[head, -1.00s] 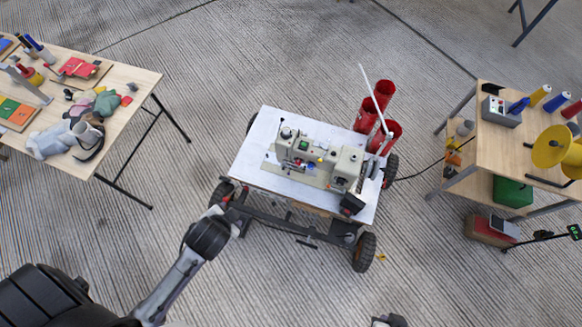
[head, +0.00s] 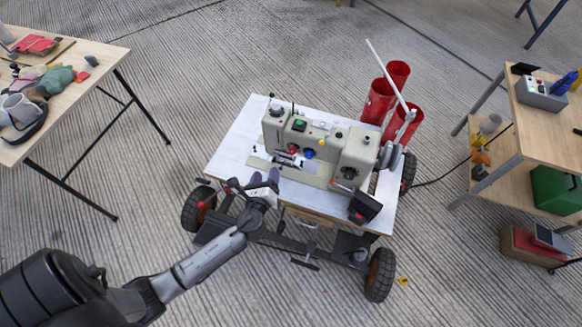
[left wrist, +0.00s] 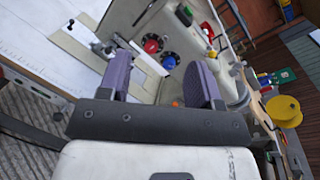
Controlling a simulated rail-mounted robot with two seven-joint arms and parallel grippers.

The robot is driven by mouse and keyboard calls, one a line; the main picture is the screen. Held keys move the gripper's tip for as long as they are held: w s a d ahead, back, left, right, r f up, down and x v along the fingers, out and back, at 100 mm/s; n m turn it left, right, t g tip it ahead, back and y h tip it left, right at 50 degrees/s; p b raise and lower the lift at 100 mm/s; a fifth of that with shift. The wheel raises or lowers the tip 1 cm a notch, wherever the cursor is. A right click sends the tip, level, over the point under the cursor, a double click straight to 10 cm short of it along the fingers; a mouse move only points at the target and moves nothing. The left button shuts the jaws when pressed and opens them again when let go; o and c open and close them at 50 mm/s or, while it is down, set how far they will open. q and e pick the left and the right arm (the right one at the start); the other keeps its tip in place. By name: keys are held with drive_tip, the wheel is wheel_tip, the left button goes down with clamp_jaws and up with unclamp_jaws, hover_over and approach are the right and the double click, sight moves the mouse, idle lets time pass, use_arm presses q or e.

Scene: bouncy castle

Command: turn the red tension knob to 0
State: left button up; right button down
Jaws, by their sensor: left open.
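The cream sewing machine (head: 352,155) stands on a white-topped wheeled cart. Its red tension knob (head: 293,149) is on the near face of its left part, beside a blue knob (head: 309,153). In the left wrist view the red knob (left wrist: 152,46) and blue knob (left wrist: 169,62) have dark dials around them; their marks are too small to read. My left gripper (head: 265,177) is open, its purple fingers empty, near the cart's front edge and short of the red knob. In the left wrist view both knobs show beyond and between the fingers (left wrist: 160,80). My right gripper is not in view.
Red cylinders (head: 378,100) and a slanting white rod stand at the cart's back right. A wooden table (head: 85,90) with small items is at the left. A wooden shelf unit (head: 535,125) is at the right. The ribbed floor between them is mostly clear.

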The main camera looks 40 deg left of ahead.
sight(292, 152)
use_arm(q)
drive_tip(key=w+f+m+t+h+b, duration=0.2)
drive_tip(key=w+f+m+b, duration=0.3)
drive_tip(key=f+m+b, duration=0.45)
drive_tip(key=shift+n, duration=0.55)
drive_tip(key=x, duration=0.4)
drive_tip(key=b+x, duration=0.1)
drive_tip(key=x, duration=0.3)
drive_tip(key=f+b+x, duration=0.1)
drive_tip(key=x, duration=0.3)
drive_tip(key=shift+w+d+f, duration=0.15)
drive_tip(key=shift+w, duration=0.35)
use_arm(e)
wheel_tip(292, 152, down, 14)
use_arm(q)
drive_tip(key=c, duration=0.9)
drive_tip(key=shift+c, duration=0.2)
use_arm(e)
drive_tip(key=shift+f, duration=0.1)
use_arm(q)
drive_tip(key=shift+n, duration=0.3)
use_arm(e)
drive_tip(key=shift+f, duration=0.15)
